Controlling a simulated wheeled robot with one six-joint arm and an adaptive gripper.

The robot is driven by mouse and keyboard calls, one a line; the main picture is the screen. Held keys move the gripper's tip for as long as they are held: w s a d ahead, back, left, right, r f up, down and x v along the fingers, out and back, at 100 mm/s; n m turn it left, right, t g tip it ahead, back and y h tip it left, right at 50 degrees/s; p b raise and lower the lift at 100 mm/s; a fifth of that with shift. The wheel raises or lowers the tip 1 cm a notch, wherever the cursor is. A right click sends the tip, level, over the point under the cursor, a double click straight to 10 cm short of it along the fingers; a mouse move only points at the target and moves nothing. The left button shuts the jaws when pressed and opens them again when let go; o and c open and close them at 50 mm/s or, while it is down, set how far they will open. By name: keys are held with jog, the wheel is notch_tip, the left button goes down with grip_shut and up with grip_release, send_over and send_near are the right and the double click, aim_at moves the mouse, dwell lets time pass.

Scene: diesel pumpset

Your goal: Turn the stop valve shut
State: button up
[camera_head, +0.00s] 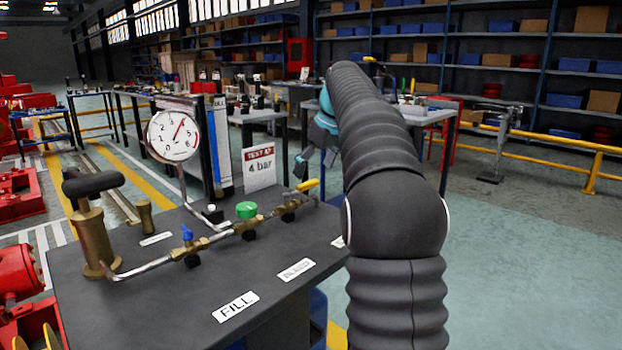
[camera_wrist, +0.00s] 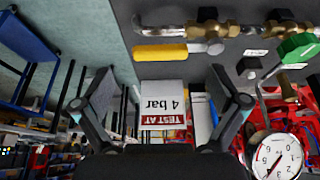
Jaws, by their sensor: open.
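A yellow lever handle (camera_head: 307,186) sits at the right end of a brass pipe line on the dark bench top (camera_head: 180,300). In the wrist view the yellow handle (camera_wrist: 160,53) lies roughly parallel to the pipe. A green knob (camera_head: 246,210) is mid-line, and a small blue handle (camera_head: 187,233) is on the left valve. The label by the yellow lever is mostly hidden by my arm, so I cannot read which valve is the stop valve. My gripper (camera_head: 315,161) is open and empty, above and apart from the yellow handle; its spread fingers show in the wrist view (camera_wrist: 162,84).
A pressure gauge (camera_head: 172,135) stands on a bent pipe behind the line. A brass hand pump (camera_head: 92,225) is at the left. A "FILL" label (camera_head: 236,306) lies in front.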

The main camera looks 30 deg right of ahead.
aim_at(309, 183)
jog(key=shift+x, duration=1.75)
jog(key=c, duration=1.7)
